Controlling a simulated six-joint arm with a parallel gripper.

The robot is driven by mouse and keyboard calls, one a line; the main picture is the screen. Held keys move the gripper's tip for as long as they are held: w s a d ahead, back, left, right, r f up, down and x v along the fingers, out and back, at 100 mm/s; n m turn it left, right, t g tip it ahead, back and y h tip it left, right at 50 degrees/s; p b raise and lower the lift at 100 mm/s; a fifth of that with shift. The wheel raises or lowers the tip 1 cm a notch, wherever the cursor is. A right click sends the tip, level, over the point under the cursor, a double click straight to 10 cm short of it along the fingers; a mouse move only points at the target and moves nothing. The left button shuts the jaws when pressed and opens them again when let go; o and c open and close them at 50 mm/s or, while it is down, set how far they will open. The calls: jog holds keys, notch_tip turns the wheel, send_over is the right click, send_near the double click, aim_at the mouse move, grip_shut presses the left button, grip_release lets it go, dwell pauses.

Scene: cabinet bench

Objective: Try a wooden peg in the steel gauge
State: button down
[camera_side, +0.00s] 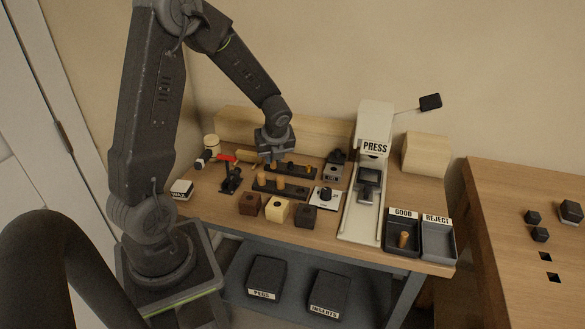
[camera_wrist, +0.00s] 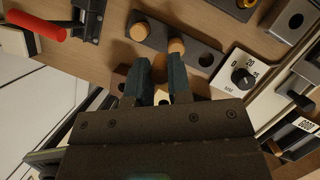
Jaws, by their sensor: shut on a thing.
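My gripper (camera_side: 272,156) is above the back of the bench, near the dark peg racks. The wrist view shows its two fingers (camera_wrist: 162,88) shut on a wooden peg (camera_wrist: 160,68), whose lower part the fingers hide. Other wooden pegs stand in the front rack (camera_side: 280,188); two round peg tops (camera_wrist: 176,45) show in the wrist view, beside an empty hole. The steel gauge looks to be the grey block with a hole (camera_side: 332,173), right of the racks; it also shows at the top right of the wrist view (camera_wrist: 291,20).
Brown, cream and dark blocks (camera_side: 277,209) line the front edge. A white dial box (camera_side: 326,197) sits left of the tall press (camera_side: 372,150). The REJECT tray (camera_side: 438,243) is empty. A red-handled tool (camera_side: 228,158) and WAX box (camera_side: 181,189) are at left.

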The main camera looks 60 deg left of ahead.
notch_tip(320, 180, up, 2)
jog(key=s+a, duration=0.2)
jog(key=s, duration=0.1)
jog(key=m+h, duration=0.9)
jog(key=m, duration=2.2)
send_over(337, 172)
jog(key=a, duration=0.2)
jog(key=shift+f, duration=3.3)
jog(key=shift+f, duration=1.15)
jog(key=shift+r, duration=0.1)
